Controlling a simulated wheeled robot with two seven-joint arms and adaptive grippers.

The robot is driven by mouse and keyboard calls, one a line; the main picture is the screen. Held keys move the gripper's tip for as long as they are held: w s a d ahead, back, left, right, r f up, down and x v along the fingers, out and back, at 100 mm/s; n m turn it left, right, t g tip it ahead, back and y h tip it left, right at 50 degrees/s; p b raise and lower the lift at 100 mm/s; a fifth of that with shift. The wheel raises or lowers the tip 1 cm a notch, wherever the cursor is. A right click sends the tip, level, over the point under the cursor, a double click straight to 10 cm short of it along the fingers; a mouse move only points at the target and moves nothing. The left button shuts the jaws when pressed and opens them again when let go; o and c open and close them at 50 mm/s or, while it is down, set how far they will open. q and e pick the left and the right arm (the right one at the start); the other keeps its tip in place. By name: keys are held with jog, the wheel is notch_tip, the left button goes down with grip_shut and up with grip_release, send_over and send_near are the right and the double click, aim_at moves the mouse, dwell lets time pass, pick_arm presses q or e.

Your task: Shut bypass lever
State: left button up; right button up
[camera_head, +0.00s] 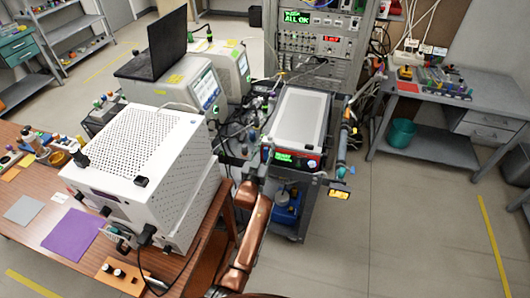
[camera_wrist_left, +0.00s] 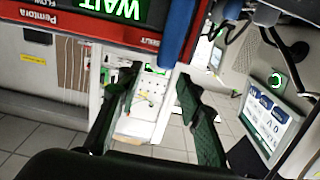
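My left gripper (camera_head: 262,165) is at the front left corner of the red-fronted unit on the cart, at the end of my copper-coloured arm. In the left wrist view its two dark green fingers (camera_wrist_left: 157,82) stand apart with nothing gripped between them. A blue cylindrical handle (camera_wrist_left: 178,32), possibly the bypass lever, hangs beside the red panel (camera_wrist_left: 105,38), ahead of the gap between the fingers. I cannot tell whether a finger touches it. The lever's full shape and position are not clear in the head view. My right gripper is not in view.
A white perforated box (camera_head: 140,150) stands on the brown table to the left. A pipe with blue parts (camera_head: 343,150) runs along the cart's right side. Cables hang behind the cart. A screen (camera_wrist_left: 270,120) is close on the right in the wrist view. The floor at right is clear.

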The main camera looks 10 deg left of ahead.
pick_arm(q)
notch_tip(320, 180, up, 7)
dwell(0.3)
dwell(0.4)
